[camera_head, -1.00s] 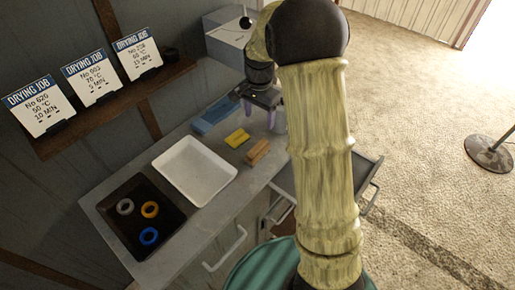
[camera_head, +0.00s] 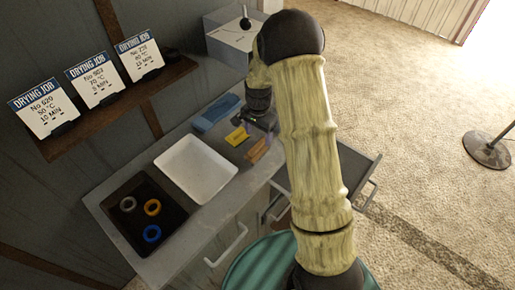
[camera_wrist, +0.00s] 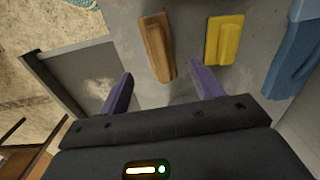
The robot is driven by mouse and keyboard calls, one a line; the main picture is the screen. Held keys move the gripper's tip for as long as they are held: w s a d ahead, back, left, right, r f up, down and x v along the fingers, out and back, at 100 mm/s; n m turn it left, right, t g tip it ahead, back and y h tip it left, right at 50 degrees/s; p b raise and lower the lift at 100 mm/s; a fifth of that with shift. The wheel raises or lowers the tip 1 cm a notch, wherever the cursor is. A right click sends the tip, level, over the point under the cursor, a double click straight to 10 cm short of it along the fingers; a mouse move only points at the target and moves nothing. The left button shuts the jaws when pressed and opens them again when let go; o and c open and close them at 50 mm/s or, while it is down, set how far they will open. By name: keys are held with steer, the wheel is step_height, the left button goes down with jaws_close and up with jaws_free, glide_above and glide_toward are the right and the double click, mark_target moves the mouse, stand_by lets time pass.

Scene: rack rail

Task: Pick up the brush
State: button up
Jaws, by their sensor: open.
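A brown wooden block-like piece with a raised grip, which looks like the brush (camera_head: 257,151), lies on the grey counter beside a yellow piece. In the wrist view the brush (camera_wrist: 157,46) lies just beyond the fingertips, roughly in line with the gap between them; its bristles cannot be made out. My gripper (camera_wrist: 160,82) is open, with its two purple fingers apart and nothing between them. In the head view my gripper (camera_head: 262,128) is over the counter just behind the brush, and my arm hides part of the space to its right.
A yellow piece (camera_head: 236,137) and a blue piece (camera_head: 214,113) lie close to the brush. A white tray (camera_head: 228,172) and a black tray (camera_head: 122,222) with three rings stand to the left. An open drawer (camera_head: 355,170) juts out at right. A grey box (camera_head: 232,38) stands behind.

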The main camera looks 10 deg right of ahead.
mark_target(258, 144)
step_height(258, 144, down, 2)
steer(key=shift+s+f, duration=0.1)
steer(key=shift+s, duration=0.05)
steer(key=shift+a+f, duration=0.1)
steer(key=shift+f, duration=0.25)
steer(key=shift+p, duration=0.3)
steer(key=shift+f+p, duration=1.3)
steer(key=shift+f, duration=1.25)
steer(key=c, duration=1.1)
steer(key=shift+r, duration=0.15)
